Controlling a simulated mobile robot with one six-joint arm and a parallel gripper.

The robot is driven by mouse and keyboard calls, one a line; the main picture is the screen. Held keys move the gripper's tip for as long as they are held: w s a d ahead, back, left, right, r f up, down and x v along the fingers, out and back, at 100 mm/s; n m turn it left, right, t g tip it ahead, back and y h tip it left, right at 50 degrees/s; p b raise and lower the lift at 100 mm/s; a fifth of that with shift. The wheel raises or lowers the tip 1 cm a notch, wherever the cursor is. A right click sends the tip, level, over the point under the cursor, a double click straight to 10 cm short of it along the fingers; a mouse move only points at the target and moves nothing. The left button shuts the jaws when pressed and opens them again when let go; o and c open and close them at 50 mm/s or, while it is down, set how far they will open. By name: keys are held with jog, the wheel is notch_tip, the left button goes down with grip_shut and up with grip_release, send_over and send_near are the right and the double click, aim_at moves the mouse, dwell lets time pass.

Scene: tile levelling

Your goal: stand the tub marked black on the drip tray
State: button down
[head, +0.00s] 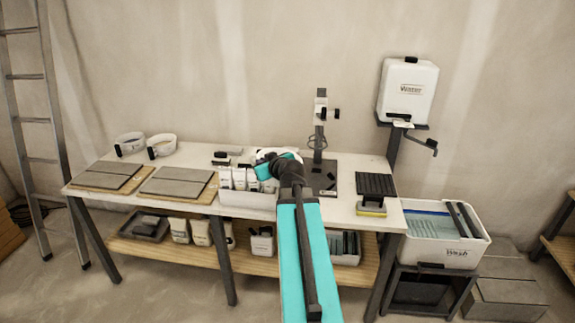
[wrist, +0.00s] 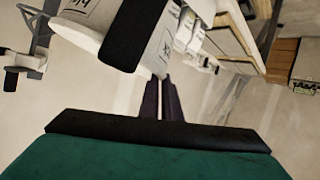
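My gripper (head: 264,164) is mid-table by the white bin, mostly hidden by my wrist. In the wrist view, its dark fingers (wrist: 161,98) lie close together behind a black handle-like block (wrist: 138,32) beside a white labelled body (wrist: 83,22). I cannot tell whether they grip it.
A white bin (head: 246,199) with several bags stands mid-table. A yellow sponge (head: 371,209) lies before the ribbed tray. A water tank (head: 408,92) and a wash bin (head: 455,253) stand right. Tiles (head: 178,182) lie left.

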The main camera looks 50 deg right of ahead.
jog(key=w+a+n+y+b, duration=0.1)
jog(key=w+a, duration=0.3)
jog(key=a, duration=1)
jog(key=w+a+n+y+b, duration=0.1)
jog(key=w+a+b, duration=0.3)
jog(key=a, duration=1.1)
jog(key=w+a+n+y+b, duration=0.2)
jog(key=w+a, duration=0.4)
jog(key=a, duration=0.9)
jog(key=shift+w+a+f+t+y, duration=0.2)
jog(key=shift+t+y, duration=0.1)
jog(key=shift+t, duration=0.1)
